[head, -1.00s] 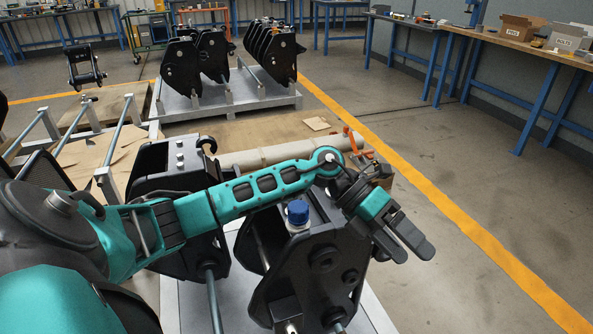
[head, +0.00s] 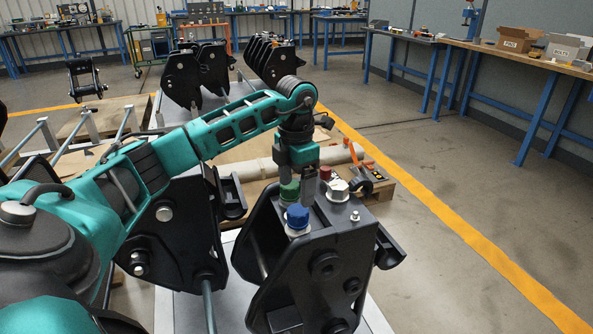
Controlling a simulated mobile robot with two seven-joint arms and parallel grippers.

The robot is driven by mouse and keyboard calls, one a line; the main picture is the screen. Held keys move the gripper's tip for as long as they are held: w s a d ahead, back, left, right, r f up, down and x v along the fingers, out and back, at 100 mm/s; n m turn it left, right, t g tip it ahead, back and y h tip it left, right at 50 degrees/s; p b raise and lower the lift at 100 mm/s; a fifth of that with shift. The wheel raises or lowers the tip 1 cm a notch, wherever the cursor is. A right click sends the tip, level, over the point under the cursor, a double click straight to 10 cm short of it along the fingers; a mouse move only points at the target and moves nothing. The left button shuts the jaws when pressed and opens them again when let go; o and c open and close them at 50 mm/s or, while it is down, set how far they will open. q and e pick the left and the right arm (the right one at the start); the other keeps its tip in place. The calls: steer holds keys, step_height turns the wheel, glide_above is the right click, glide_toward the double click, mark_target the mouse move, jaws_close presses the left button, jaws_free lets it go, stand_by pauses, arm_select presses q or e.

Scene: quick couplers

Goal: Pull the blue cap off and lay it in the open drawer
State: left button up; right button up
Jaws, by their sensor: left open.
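The blue cap (head: 297,216) sits upright on a pale collar on top of the black quick coupler (head: 325,235), near its left edge. My left gripper (head: 297,183) points down over the coupler top, open. Its fingertips are close behind and above the blue cap in the picture; I cannot tell whether they touch anything. A green cap (head: 289,191) is just behind the blue one, partly hidden by a finger. My right gripper is not in view. I cannot make out an open drawer.
A red cap (head: 325,172) and a silver hex fitting (head: 338,191) stand on the coupler right of the gripper. Another black coupler (head: 170,235) is to the left. A workbench (head: 480,42) runs along the right wall. The floor beyond the yellow line is clear.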

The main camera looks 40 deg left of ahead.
mark_target(296, 210)
arm_select(q)
step_height(296, 210, down, 8)
steer(key=shift+r+b, duration=0.1)
steer(key=shift+b, duration=0.55)
steer(key=c, duration=1.2)
steer(key=shift+r, duration=0.15)
